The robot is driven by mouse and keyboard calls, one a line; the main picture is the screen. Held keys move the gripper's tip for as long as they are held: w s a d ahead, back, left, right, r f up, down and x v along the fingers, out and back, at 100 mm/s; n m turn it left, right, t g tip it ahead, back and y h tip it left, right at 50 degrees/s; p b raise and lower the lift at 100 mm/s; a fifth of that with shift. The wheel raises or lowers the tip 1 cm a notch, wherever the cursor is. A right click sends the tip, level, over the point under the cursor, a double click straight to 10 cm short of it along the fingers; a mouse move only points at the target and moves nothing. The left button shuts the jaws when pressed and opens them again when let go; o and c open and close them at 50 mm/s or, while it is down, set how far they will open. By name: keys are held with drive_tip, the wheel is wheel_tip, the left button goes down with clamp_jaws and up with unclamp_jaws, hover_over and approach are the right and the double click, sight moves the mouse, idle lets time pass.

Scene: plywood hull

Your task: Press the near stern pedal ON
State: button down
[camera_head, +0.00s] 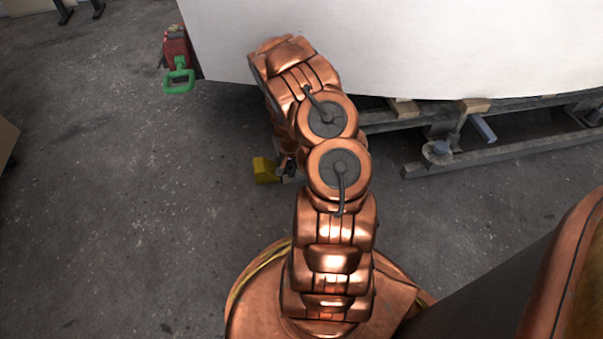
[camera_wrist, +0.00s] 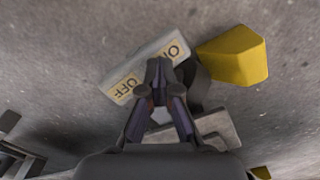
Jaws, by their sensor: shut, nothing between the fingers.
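The near stern pedal lies on the concrete floor. In the wrist view its grey label plate (camera_wrist: 133,73) reads ON at the upper right end and OFF at the lower left end. A yellow block (camera_wrist: 236,56) sits just right of the ON end, beside a dark round part. In the head view the yellow block (camera_head: 264,170) shows left of my arm, which covers most of the pedal. My gripper (camera_wrist: 158,66) is shut and empty, its fingertips over the plate near the ON end. I cannot tell whether the fingertips touch the pedal. The gripper is mostly hidden by my arm in the head view.
A white hull (camera_head: 420,45) fills the top right, above a dark metal cradle (camera_head: 500,155) with wooden blocks. A red item (camera_head: 176,48) with a green handle (camera_head: 179,82) is at the hull's left end.

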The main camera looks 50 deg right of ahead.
drive_tip(key=shift+r+p, duration=1.15)
drive_tip(key=shift+r, duration=1.9)
